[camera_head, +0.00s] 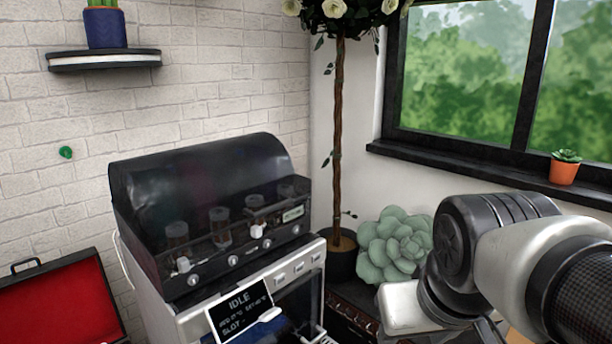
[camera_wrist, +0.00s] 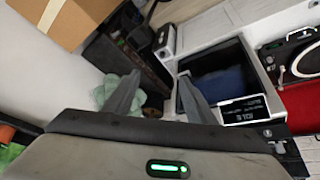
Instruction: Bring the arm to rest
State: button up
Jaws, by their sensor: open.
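My arm shows at the right of the head view, bent, with its white and dark links in front of the window corner; the fingers are not visible there. In the wrist view my gripper (camera_wrist: 158,98) has its two grey fingers spread apart with nothing between them. Beyond the fingers lie the machine (camera_wrist: 215,60) with its dark opening and a small sign, and the pale green succulent (camera_wrist: 112,90). In the head view the machine (camera_head: 190,310) has a dark hood and a sign reading IDLE (camera_head: 240,308).
An open red-lined case (camera_head: 60,305) lies at the lower left. A large succulent (camera_head: 395,245) and a potted tree (camera_head: 340,150) stand right of the machine. A small orange pot (camera_head: 563,173) is on the windowsill. A cardboard box (camera_wrist: 68,18) shows in the wrist view.

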notch_tip(320, 180, up, 23)
jog(key=s+p, duration=0.2)
jog(key=p, duration=2.1)
jog(key=shift+a+m, duration=0.3)
jog(key=shift+a, duration=0.05)
jog(key=c, duration=0.5)
jog(key=shift+s+d, duration=0.1)
jog(key=shift+s, duration=0.05)
